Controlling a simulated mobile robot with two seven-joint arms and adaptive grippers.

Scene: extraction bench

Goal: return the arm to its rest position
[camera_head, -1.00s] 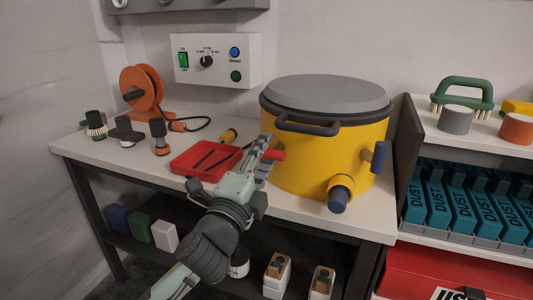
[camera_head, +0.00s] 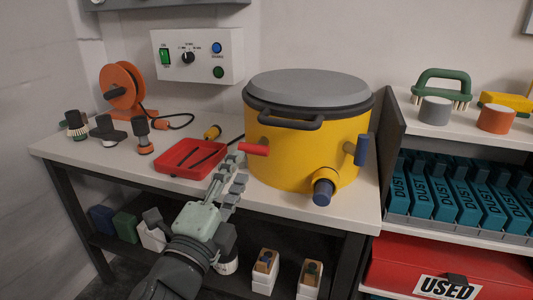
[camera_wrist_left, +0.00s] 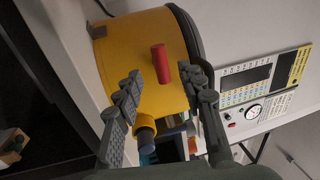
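My left gripper (camera_head: 231,174) is in front of the bench edge, below and left of the red handle (camera_head: 253,148) on the yellow drum (camera_head: 290,152). In the left wrist view its two fingers (camera_wrist_left: 165,83) are spread apart. The red handle (camera_wrist_left: 160,63) shows beyond the fingertips, between them in the picture, and nothing is held. My left arm comes in from the bottom of the head view. My right gripper is not in view.
A red tray (camera_head: 165,170) with dark tools lies just left of my gripper on the white bench (camera_head: 75,148). The drum's blue-ended spout (camera_head: 323,192) sticks out at the front. Boxes (camera_head: 265,268) stand on the shelf below. A shelf unit (camera_head: 398,118) stands right.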

